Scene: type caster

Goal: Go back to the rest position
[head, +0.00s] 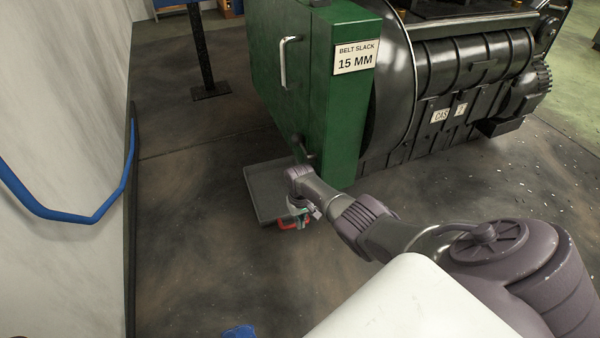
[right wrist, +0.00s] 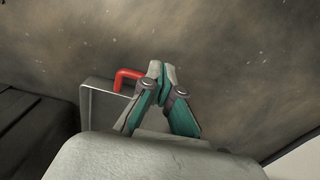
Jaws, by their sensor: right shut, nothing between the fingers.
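My right gripper (head: 312,211) shows in the head view at the end of my right arm, just in front of the green cabinet. In the right wrist view its two teal-and-grey fingers (right wrist: 161,72) meet at the tips, shut and empty. A red handle-like piece (right wrist: 126,77) shows just left of the fingertips, by the rim of a grey tray (right wrist: 86,105). In the head view the red piece (head: 289,225) lies under the gripper, at the near edge of the tray (head: 262,190). I cannot tell whether the gripper touches it. My left gripper is not in view.
The green cabinet (head: 335,110) with a "BELT SLACK 15 MM" label stands right behind my arm, joined to a large black machine (head: 450,100). A white wall (head: 60,100) with a blue rail (head: 75,218) runs along the left. The floor between wall and tray is clear.

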